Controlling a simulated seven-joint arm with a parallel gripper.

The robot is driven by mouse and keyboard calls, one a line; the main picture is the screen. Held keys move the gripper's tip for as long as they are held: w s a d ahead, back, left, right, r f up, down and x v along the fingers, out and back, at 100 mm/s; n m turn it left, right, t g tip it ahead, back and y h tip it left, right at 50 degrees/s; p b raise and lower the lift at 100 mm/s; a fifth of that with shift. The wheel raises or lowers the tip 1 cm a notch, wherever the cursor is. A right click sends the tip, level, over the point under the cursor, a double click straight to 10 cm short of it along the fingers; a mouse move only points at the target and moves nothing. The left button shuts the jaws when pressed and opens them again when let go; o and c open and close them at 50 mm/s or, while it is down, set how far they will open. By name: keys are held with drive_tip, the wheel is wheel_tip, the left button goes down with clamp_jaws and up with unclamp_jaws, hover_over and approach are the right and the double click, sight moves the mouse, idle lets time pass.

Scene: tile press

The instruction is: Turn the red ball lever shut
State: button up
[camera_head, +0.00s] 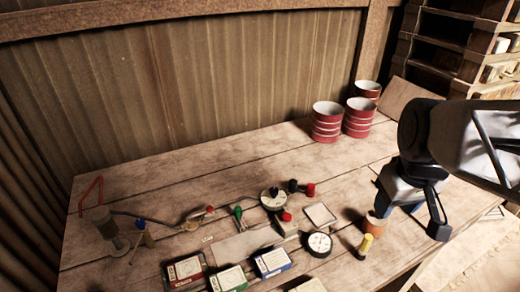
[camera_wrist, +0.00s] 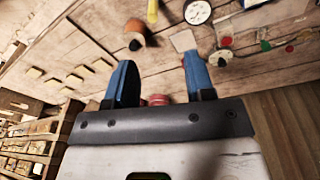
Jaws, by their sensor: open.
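Several red-ended fittings stand on the wooden bench, and I cannot tell for certain which is the ball lever. A small red handle (camera_head: 209,209) sits on a brass-coloured fitting at left centre. A red knob (camera_head: 286,216) stands near the middle, and another red knob (camera_head: 310,189) lies right of the white dial. Red ends also show at upper right in the wrist view (camera_wrist: 226,41). My gripper (camera_head: 408,220) is at the right side of the bench, well apart from all of these. In the wrist view its blue fingers (camera_wrist: 159,62) are spread and empty.
A terracotta pot (camera_head: 376,226) and a yellow-topped peg (camera_head: 364,246) stand close left of my gripper. A gauge (camera_head: 318,244) and labelled boxes (camera_head: 273,261) line the front. Red-and-white cans (camera_head: 327,122) are stacked behind.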

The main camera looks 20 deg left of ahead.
drive_tip(key=w+a+f+n+g, duration=0.1)
drive_tip(key=w+a+n, duration=0.2)
drive_tip(key=a, duration=0.2)
drive_tip(key=w+a+f+n, duration=0.1)
drive_tip(key=w+a+n, duration=0.15)
drive_tip(key=a, duration=0.25)
drive_tip(key=n+g+h, duration=0.2)
drive_tip(key=n, duration=1.2)
hover_over(209, 207)
drive_tip(key=w+a, duration=0.1)
wheel_tip(209, 207, down, 12)
drive_tip(key=f, duration=0.1)
drive_tip(key=shift+w+r, duration=0.25)
drive_tip(key=shift+r, duration=0.05)
drive_tip(key=shift+f, duration=0.15)
drive_tip(key=shift+s+d+f, duration=0.15)
drive_tip(key=shift+s+f, duration=0.05)
drive_tip(key=shift+f, duration=1.05)
drive_tip(key=shift+s+d+f, duration=0.1)
drive_tip(key=shift+s+f, duration=0.15)
drive_tip(key=shift+f, duration=0.95)
drive_tip(key=shift+s+d+f, duration=0.15)
drive_tip(key=shift+s+f, duration=0.05)
drive_tip(key=shift+f, duration=1.05)
drive_tip(key=shift+c, duration=0.3)
clamp_jaws()
